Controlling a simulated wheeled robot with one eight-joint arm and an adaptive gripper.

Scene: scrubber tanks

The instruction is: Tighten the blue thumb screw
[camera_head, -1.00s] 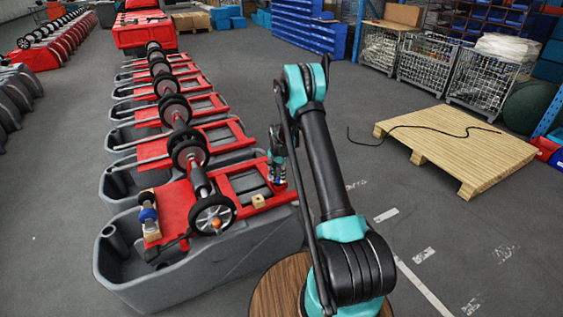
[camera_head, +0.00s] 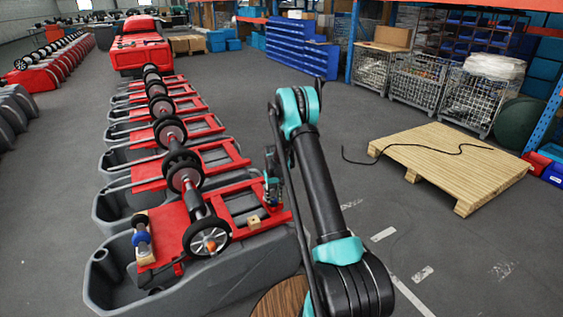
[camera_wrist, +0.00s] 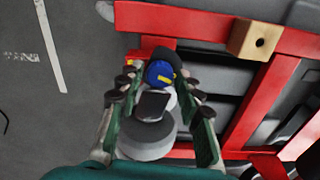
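A blue knob with a yellow mark (camera_wrist: 160,74), which looks like the blue thumb screw, shows in the wrist view beyond a grey round part, by the edge of the red frame (camera_wrist: 200,22). My gripper (camera_wrist: 163,88) is open, with a finger on each side of the knob and gaps between. Contact is not clear. In the head view my gripper (camera_head: 272,188) hangs at the right side of the nearest red frame (camera_head: 236,200), and the knob is too small to make out there. A blue wheel (camera_head: 141,237) sits at that frame's left side.
A wooden block with a hole (camera_wrist: 257,40) sits on the red frame. More tanks run behind. A wooden pallet (camera_head: 450,160) with a black cable lies right. The floor between is clear.

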